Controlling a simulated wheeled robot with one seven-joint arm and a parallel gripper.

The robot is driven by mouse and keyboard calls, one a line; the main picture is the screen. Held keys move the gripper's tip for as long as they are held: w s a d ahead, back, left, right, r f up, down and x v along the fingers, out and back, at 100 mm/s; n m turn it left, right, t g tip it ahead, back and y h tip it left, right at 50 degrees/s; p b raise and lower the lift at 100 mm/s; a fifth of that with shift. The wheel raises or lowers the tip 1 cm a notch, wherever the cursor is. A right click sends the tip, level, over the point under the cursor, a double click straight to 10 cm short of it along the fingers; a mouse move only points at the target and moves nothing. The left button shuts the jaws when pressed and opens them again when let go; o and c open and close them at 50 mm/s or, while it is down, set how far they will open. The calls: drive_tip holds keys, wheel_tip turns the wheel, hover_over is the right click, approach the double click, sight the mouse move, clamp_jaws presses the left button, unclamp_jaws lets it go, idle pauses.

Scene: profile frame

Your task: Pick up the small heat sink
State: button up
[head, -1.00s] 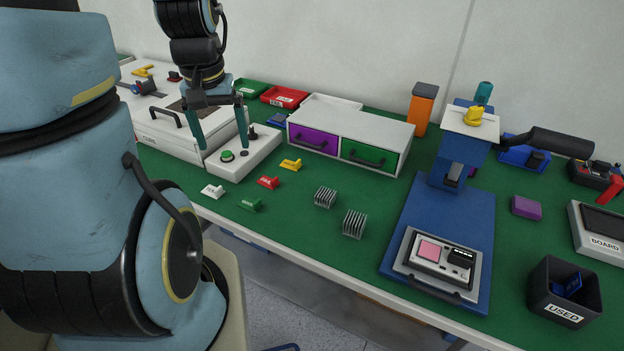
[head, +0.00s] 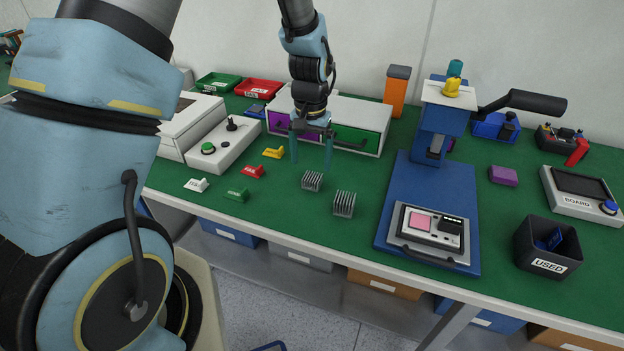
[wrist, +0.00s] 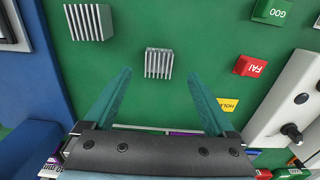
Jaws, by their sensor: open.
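Two grey finned heat sinks stand on the green table top. The small heat sink (head: 312,180) is the left one in the head view; in the wrist view it shows just beyond the fingertips, centred between them (wrist: 159,63). The larger heat sink (head: 344,204) is nearer the table's front edge; in the wrist view it is at the upper left (wrist: 89,22). My gripper (head: 311,165) is open and empty, pointing down above the table, a little behind the small heat sink. Its teal fingers also show in the wrist view (wrist: 159,76), spread apart.
White, green, red and yellow labelled tags (head: 252,171) lie to the left. A drawer unit (head: 382,134) with purple and green drawers stands close behind my gripper. A blue press stand (head: 397,219) is to the right, with a black USED bin (head: 547,247) beyond it.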

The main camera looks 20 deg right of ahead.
sight(313, 177)
drive_tip(key=shift+w+d+f+p, duration=0.15)
drive_tip(key=shift+f+p, duration=0.5)
drive_tip(key=shift+f, duration=0.7)
drive_tip(key=shift+w+d+f+p, duration=0.1)
drive_tip(key=shift+f+p, duration=0.55)
drive_tip(key=shift+f, duration=0.7)
clamp_jaws()
